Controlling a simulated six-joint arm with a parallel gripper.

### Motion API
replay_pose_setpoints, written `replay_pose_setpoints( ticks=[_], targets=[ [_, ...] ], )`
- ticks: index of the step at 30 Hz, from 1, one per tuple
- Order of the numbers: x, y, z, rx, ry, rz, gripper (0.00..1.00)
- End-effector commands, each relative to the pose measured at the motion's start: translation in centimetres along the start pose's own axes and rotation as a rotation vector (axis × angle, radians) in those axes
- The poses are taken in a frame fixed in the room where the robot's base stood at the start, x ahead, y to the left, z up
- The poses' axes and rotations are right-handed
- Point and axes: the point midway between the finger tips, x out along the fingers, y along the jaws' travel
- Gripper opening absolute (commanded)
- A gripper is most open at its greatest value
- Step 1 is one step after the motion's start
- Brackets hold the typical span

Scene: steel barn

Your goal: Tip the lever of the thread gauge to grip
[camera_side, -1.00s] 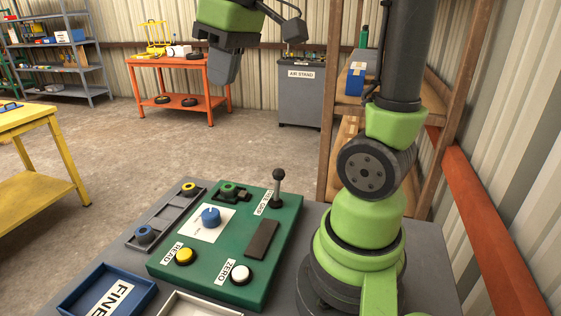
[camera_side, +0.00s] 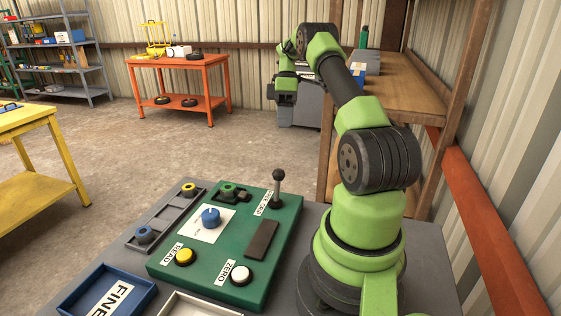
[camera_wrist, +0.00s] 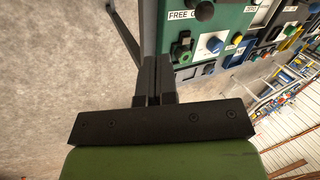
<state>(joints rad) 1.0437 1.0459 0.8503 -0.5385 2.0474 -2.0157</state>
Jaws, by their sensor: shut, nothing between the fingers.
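The thread gauge is a green panel (camera_side: 205,255) on the grey bench. Its lever (camera_side: 278,187), a post with a dark ball knob, stands roughly upright at the panel's far right corner, beside a label partly readable as FREE and GRIP. I cannot tell which side it is tipped to. The knob (camera_wrist: 203,10) also shows at the top of the wrist view. My gripper (camera_side: 284,98) is beyond the panel, above and well apart from the lever. In the wrist view my gripper's fingers (camera_wrist: 153,78) are together and empty.
The panel also carries a blue knob (camera_side: 210,217), a yellow READ button (camera_side: 184,256), a white ZERO button (camera_side: 240,274) and a dark pad (camera_side: 261,239). A grey tray (camera_side: 172,212) and blue FINE tray (camera_side: 82,291) lie left. Wooden shelves (camera_side: 400,85) stand behind my arm.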

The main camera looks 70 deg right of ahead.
Motion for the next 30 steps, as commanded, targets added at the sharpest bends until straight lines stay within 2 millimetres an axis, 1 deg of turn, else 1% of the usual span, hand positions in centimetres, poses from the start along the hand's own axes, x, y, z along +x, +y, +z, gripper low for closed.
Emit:
replay_pose_setpoints(
  ticks=[4,8,16,18,24,30],
  targets=[
    [1.7,-0.1,0.0,0.001,0.0,-0.003,0.0],
    [4.0,-0.2,-0.1,0.0,0.0,-0.004,0.0],
    [9.7,-0.2,-0.1,0.004,0.0,-0.005,0.0],
    [9.5,-1.1,-0.2,0.001,0.001,0.0,0.0],
    [10.0,-3.0,-0.3,0.002,0.003,0.001,0.0],
    [10.3,-3.8,-0.4,0.002,0.003,0.003,0.0]
  ],
)
